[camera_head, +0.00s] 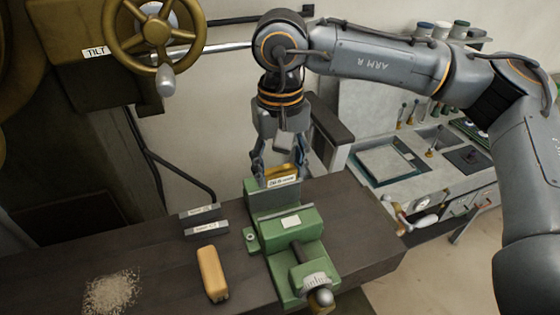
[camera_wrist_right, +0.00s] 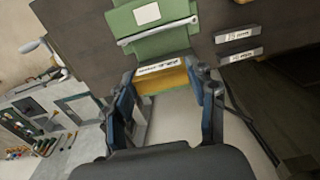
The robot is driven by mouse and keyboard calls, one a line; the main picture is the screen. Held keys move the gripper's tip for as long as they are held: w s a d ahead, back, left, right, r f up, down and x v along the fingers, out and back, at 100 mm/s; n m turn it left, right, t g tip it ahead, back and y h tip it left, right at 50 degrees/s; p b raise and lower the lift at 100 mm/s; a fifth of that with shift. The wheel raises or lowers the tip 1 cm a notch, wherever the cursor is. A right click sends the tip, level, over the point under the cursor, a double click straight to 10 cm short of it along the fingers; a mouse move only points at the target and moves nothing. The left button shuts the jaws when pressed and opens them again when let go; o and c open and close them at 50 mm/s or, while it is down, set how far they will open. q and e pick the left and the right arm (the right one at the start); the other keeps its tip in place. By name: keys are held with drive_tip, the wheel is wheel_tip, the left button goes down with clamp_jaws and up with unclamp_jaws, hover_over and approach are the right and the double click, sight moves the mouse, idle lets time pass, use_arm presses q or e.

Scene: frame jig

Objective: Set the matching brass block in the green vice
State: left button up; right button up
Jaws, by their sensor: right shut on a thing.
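The brass block (camera_head: 281,171) is held between the two fingers of my right gripper (camera_head: 281,168). It carries a white label whose print is too small to read surely. The green vice (camera_head: 290,218) stands on the dark bench, and the block is at its far end, by the rear jaw. In the right wrist view the block (camera_wrist_right: 168,80) spans between the fingertips of the gripper (camera_wrist_right: 170,78), just beside the green vice (camera_wrist_right: 158,42). I cannot tell whether the block touches the vice. My left gripper is not in view.
Two grey labelled blocks (camera_head: 207,228) lie on the bench left of the vice. A tan brush-like block (camera_head: 212,272) lies nearer, with a pile of shavings (camera_head: 112,292) to its left. A brown handwheel (camera_head: 157,28) is at upper left. A grey side bench (camera_head: 445,178) stands right.

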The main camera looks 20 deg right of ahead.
sight(280, 182)
drive_tip(key=f, duration=0.1)
drive_tip(key=f+b, duration=0.1)
drive_tip(key=shift+w+f, duration=0.2)
drive_tip(key=shift+f, duration=0.15)
drive_tip(key=shift+s+f+b, duration=0.1)
drive_tip(key=shift+f+b, duration=0.2)
drive_tip(key=shift+b, duration=0.2)
drive_tip(key=shift+f+b, duration=0.6)
drive_tip(key=shift+f, duration=0.05)
wheel_tip(280, 182, down, 2)
drive_tip(key=shift+f+b, duration=0.1)
drive_tip(key=shift+b, duration=0.85)
drive_tip(key=shift+f+b, duration=1.55)
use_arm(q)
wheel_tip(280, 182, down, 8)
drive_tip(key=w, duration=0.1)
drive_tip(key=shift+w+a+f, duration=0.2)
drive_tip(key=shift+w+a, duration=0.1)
use_arm(e)
drive_tip(key=o, duration=1.2)
